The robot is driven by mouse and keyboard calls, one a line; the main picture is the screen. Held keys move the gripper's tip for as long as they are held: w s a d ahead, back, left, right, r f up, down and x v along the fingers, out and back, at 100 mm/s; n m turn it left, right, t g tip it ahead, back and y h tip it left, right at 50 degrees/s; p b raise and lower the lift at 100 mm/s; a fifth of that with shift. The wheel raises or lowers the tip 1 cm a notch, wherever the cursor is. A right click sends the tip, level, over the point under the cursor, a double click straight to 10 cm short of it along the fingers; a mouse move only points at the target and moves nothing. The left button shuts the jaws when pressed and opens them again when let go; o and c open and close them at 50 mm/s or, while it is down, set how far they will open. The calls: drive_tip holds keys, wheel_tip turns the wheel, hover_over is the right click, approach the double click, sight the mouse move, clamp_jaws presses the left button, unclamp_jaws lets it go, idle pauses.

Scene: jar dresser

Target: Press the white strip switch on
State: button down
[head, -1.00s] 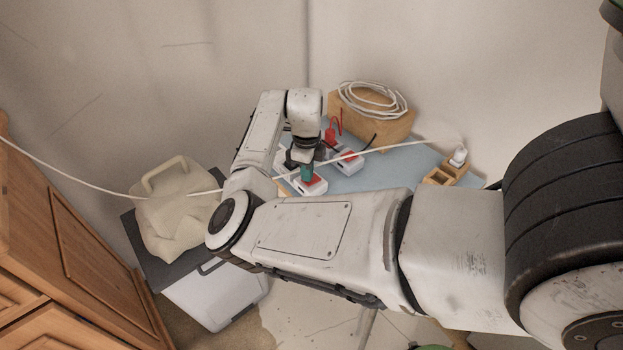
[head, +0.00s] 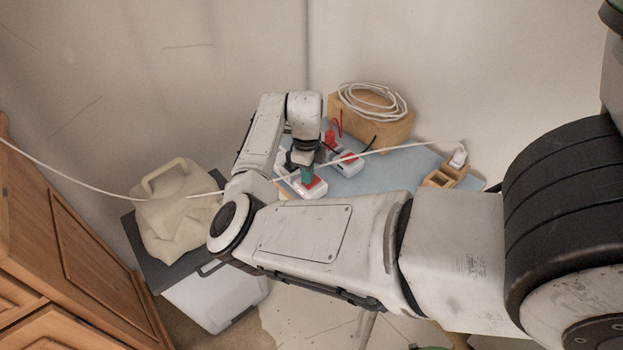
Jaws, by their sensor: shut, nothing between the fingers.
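A white strip with a red switch (head: 314,187) lies on the blue-grey table top, at the near left edge in the head view. A second white strip with a red part (head: 349,161) lies just behind it to the right. My gripper (head: 306,174) points down over the nearer strip, its green-tipped fingers shut and empty beside the red switch. Whether the fingertips touch the strip cannot be told. My arm and gripper hide part of both strips.
A wooden box (head: 384,126) with a coiled white cable (head: 373,101) stands at the back. A red plug (head: 331,136) is near it. A wooden holder (head: 446,176) stands at right. A white cable crosses above the strips. A beige canister (head: 177,215) sits at left.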

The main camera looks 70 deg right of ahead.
wheel_tip(320, 180, up, 6)
drive_tip(key=p, duration=0.4)
drive_tip(key=shift+p, duration=0.3)
drive_tip(key=shift+r, duration=0.1)
idle(0.3)
drive_tip(key=s+n+h, duration=0.4)
drive_tip(key=s+n, duration=0.1)
drive_tip(key=n, duration=0.4)
drive_tip(key=s+a+f+n+y, duration=0.1)
drive_tip(key=s+a+f+n, duration=0.1)
drive_tip(key=a+n, duration=0.7)
drive_tip(key=s+a+f+n+y, duration=0.1)
drive_tip(key=s+a+f+n, duration=0.1)
drive_tip(key=a+n, duration=0.7)
drive_tip(key=s+a+f+n+t+y, duration=0.1)
drive_tip(key=s+a+f+n, duration=0.1)
drive_tip(key=a+n, duration=0.6)
drive_tip(key=a+f, duration=0.1)
drive_tip(key=a, duration=0.5)
drive_tip(key=shift+s+f+n+y, duration=0.25)
drive_tip(key=shift+s+n+y, duration=0.15)
